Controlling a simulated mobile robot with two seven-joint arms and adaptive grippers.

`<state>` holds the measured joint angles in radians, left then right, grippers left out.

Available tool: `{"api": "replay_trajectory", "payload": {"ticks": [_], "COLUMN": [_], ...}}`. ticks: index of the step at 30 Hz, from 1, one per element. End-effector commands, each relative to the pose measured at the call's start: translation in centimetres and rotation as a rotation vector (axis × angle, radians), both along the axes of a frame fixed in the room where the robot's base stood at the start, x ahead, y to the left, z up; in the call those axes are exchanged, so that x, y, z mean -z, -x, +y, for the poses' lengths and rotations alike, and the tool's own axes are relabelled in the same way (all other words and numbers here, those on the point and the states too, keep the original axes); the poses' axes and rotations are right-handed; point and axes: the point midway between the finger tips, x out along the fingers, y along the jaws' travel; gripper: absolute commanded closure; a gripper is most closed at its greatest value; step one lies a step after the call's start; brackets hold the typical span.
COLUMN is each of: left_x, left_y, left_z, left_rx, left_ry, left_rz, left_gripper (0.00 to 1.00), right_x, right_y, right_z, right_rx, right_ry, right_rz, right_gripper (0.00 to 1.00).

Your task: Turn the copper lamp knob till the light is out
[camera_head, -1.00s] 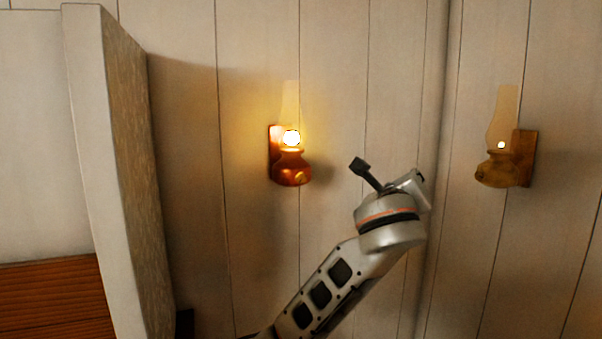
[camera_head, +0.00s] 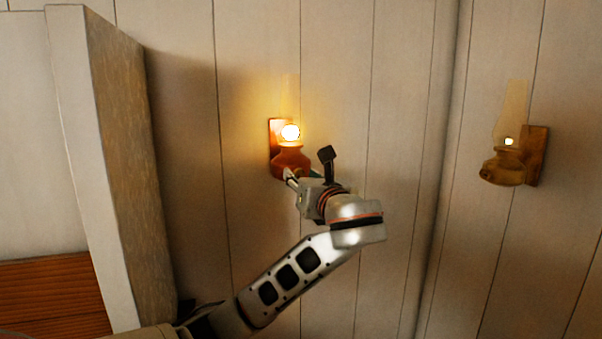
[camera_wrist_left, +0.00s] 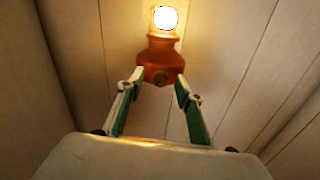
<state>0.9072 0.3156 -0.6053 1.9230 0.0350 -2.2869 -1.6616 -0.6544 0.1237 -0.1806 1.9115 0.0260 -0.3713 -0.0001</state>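The copper lamp (camera_head: 290,158) hangs on the plank wall left of centre in the head view, with its flame lit bright. In the left wrist view the lamp (camera_wrist_left: 161,58) is straight ahead, and its round knob (camera_wrist_left: 160,78) shows low on the front of the body. My left gripper (camera_head: 298,175) is at the lower front of the lamp in the head view. In the left wrist view its two fingers (camera_wrist_left: 158,86) are spread apart on either side below the knob, with nothing between them. In the head view the knob is hidden behind the gripper. My right gripper is not in view.
A second lamp, brass (camera_head: 505,168), hangs on the wall at the right with a small light. A pale partition (camera_head: 105,150) stands out at the left, near my left arm. The wall between the lamps is clear.

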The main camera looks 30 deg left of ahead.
Motion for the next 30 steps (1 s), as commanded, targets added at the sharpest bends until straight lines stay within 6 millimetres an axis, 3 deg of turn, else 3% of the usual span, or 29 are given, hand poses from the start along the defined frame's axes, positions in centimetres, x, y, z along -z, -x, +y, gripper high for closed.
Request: {"api": "replay_trajectory", "payload": {"ticks": [6, 14, 18, 30], "left_x": [-0.04, 0.01, 0.01, 0.08], "left_y": [-1.00, -1.08, -1.07, -1.04], "left_z": [1.17, 1.21, 1.20, 1.18], "left_rx": [0.001, 0.002, 0.002, 0.002], "left_ry": [0.000, 0.002, 0.002, 0.033], "left_rz": [0.000, -0.001, -0.001, -0.036], "left_gripper": [0.64, 0.64, 1.00, 1.00], "right_x": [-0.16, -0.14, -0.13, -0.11], "right_y": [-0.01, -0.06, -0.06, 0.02], "right_z": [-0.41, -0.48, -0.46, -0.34], "right_rx": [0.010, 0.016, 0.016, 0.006], "right_ry": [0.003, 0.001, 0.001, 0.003], "right_rz": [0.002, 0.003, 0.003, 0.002], "right_gripper": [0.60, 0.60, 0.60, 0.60]}}
